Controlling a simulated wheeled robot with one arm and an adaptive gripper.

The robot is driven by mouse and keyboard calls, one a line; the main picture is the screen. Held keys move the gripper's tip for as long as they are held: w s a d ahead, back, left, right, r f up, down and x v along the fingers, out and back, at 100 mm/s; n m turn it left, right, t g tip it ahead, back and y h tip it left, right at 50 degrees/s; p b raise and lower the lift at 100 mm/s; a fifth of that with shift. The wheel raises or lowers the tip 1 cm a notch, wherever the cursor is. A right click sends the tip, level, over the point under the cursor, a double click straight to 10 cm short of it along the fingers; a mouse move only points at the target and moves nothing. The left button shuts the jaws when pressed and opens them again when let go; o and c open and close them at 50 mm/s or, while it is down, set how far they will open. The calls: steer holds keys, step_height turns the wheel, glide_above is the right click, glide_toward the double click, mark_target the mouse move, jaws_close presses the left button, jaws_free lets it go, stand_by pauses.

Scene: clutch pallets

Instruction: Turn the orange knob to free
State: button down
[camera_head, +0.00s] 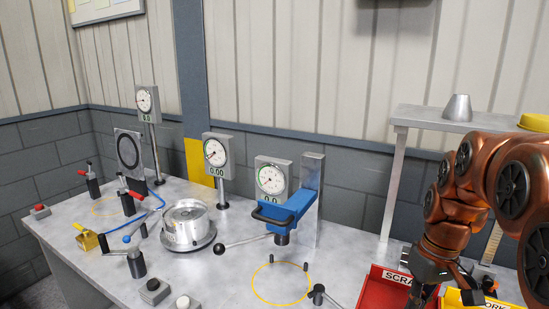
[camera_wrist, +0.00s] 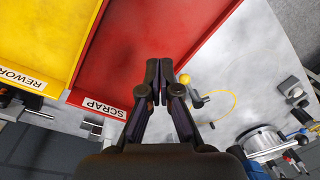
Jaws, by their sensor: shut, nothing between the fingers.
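A yellow-orange ball knob (camera_wrist: 185,79) shows in the wrist view, just right of my fingertips in the picture and apart from them. It sits at the end of a short grey lever (camera_wrist: 199,99) beside a thin yellow ring on the bench. In the head view the lever's dark hub (camera_head: 318,292) is at the bottom edge; the ball is not visible there. No marking for free is readable. My gripper (camera_wrist: 160,66) is shut and empty, over the red SCRAP bin in the wrist view. In the head view my gripper (camera_head: 424,292) is low at the right, its tips hard to see.
The red SCRAP bin (camera_head: 372,294) and yellow REWORK bin (camera_head: 453,297) stand at the right front. A blue clamp press (camera_head: 290,210), round metal fixture (camera_head: 188,228), long lever (camera_head: 243,242) and dial gauges (camera_head: 217,153) occupy the bench. The yellow ring (camera_head: 256,290) encloses mostly clear surface.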

steer(key=w+d+f+n+t, duration=0.1)
steer(key=w+d, duration=0.4)
steer(key=d, duration=0.3)
steer(key=w+d+f+n+b, duration=0.1)
steer(key=w+d, duration=0.3)
steer(key=d, duration=0.5)
steer(key=w+d+f+n+t, duration=0.1)
steer(key=w+d, duration=0.4)
steer(key=d, duration=0.3)
steer(key=d+f+n+t, duration=0.1)
steer(key=d+f, duration=0.2)
steer(key=d, duration=0.8)
steer(key=shift+s+d+f+b, duration=0.15)
steer(key=shift+f+b, duration=0.65)
steer(key=shift+f, duration=0.95)
steer(key=shift+s+a+f+b, duration=0.1)
steer(key=shift+f+b, duration=0.65)
steer(key=shift+f, duration=0.95)
steer(key=shift+w, duration=0.25)
steer(key=shift+w+d+b, duration=0.35)
steer(key=shift+d+b, duration=0.15)
steer(key=shift+b, duration=0.95)
steer(key=shift+s+d, duration=0.15)
steer(key=shift+s, duration=0.05)
